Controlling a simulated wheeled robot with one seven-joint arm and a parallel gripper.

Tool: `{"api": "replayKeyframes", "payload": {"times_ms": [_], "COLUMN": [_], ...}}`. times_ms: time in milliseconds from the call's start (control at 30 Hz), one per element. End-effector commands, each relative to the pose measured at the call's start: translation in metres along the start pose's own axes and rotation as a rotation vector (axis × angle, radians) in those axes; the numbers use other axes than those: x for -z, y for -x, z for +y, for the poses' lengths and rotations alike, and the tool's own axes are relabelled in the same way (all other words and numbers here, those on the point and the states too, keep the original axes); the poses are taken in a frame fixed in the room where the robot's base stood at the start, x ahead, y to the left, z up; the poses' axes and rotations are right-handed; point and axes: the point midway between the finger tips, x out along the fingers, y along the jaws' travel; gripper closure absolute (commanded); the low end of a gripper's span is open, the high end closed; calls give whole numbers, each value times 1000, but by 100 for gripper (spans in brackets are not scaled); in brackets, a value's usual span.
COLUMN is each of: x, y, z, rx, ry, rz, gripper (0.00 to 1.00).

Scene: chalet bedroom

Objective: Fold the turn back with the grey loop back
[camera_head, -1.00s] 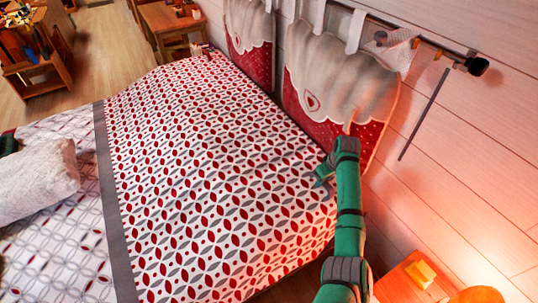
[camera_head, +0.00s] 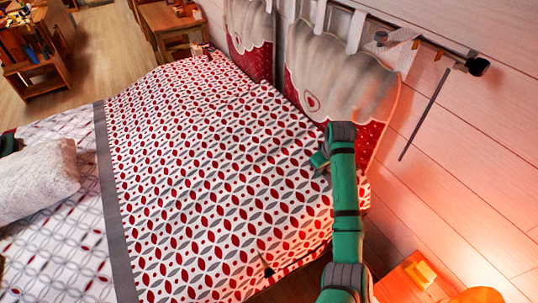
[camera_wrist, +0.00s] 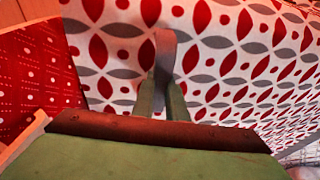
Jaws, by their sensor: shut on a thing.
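The turn back (camera_head: 200,150) is a white cover with red and grey leaf shapes and a grey band along its left edge, spread over the bed. My gripper (camera_head: 320,160) is at its right side, near the headboard wall. In the wrist view, the fingers (camera_wrist: 162,95) are shut on a grey strip, which looks like the grey loop (camera_wrist: 166,48), against the patterned cloth (camera_wrist: 230,50). The cloth's right edge bulges out beside my arm. My arm hides part of that edge, and the held loop is not clear in the head view.
A pillow (camera_head: 38,182) lies at the left on a paler sheet. Red and cream hangings (camera_head: 340,80) hang from a rail on the wall behind. A small wooden table (camera_head: 405,285) with a glowing lamp stands at lower right. Open floor (camera_head: 100,50) lies at upper left.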

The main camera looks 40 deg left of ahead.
Motion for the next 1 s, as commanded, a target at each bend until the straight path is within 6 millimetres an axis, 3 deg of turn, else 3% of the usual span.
{"api": "replayKeyframes", "payload": {"times_ms": [233,800,1000], "x": [4,20,23], "y": [5,70,79], "z": [-2,-34,-39], "rx": [-8,-99,-111], "ry": [5,32,37], "rz": [5,0,-3], "gripper": [100,100,100]}}
